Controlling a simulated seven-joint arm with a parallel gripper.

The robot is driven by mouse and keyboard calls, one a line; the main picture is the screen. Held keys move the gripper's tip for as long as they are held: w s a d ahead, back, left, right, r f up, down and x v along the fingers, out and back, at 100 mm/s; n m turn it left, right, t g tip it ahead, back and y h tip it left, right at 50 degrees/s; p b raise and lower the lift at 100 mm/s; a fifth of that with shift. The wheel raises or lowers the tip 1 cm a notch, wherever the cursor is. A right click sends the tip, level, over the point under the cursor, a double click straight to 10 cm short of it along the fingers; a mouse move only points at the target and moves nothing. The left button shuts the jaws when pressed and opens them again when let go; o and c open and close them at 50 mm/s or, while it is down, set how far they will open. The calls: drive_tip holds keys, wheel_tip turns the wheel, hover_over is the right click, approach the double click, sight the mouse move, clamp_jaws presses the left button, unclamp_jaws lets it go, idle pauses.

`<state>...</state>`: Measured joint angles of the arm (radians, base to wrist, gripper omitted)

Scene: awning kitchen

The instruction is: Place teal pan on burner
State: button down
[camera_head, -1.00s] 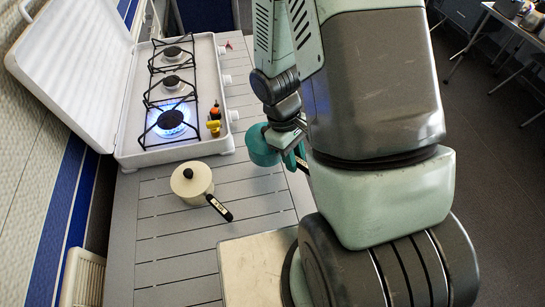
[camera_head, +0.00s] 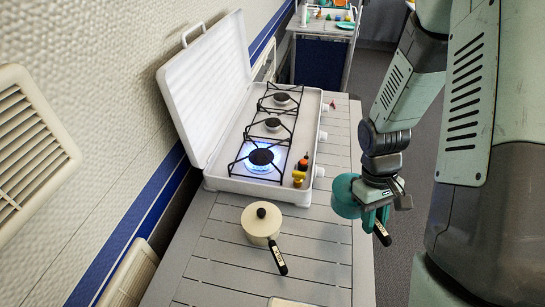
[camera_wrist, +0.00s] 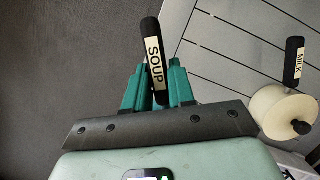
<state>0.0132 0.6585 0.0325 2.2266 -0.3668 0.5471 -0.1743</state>
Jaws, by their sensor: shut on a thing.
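The teal pan (camera_head: 344,196) is held in my gripper (camera_head: 378,217) at the right edge of the grey slatted table. My gripper is shut on the pan's black handle, whose end (camera_head: 382,235) sticks out below the fingers. In the wrist view the handle (camera_wrist: 152,60) reads "SOUP" and stands between my teal fingers (camera_wrist: 157,85); the pan's body is hidden there. The white stove (camera_head: 228,172) stands on the table to the left of my gripper. Its front burner (camera_head: 261,157) is lit with a blue flame and has nothing on it. The two burners behind it are also bare.
A cream lidded pan (camera_head: 258,228) with a black handle sits on the table in front of the stove; its handle reads "MILK" in the wrist view (camera_wrist: 293,62). Small orange and yellow figures (camera_head: 300,172) stand beside the lit burner. The stove's raised lid (camera_head: 205,90) is along the wall side.

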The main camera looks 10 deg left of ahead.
drive_tip(key=w+a+r+m, duration=0.1)
drive_tip(key=w+r, duration=0.3)
drive_tip(key=r, duration=0.3)
drive_tip(key=w+a+r+m+y, duration=0.1)
drive_tip(key=w+a+r, duration=0.15)
drive_tip(key=r, duration=0.35)
drive_tip(key=w+a+r+m, duration=0.1)
drive_tip(key=w+r+m, duration=0.1)
drive_tip(key=w+r, duration=0.35)
drive_tip(key=w+a+f+n+t+h, duration=0.1)
drive_tip(key=w+a+f+n, duration=0.3)
drive_tip(key=a+n, duration=0.45)
drive_tip(key=w+a+f+n+t+h, duration=0.1)
drive_tip(key=w+a+f+n+t, duration=0.1)
drive_tip(key=w+a+n, duration=0.45)
wheel_tip(320, 180, down, 11)
drive_tip(key=s+a+n, duration=0.1)
drive_tip(key=a, duration=0.1)
drive_tip(key=shift+a+r, duration=0.2)
drive_tip(key=shift+a, duration=0.2)
drive_tip(key=shift+f, duration=0.15)
drive_tip(key=c, duration=1)
unclamp_jaws()
drive_tip(key=shift+o, duration=0.2)
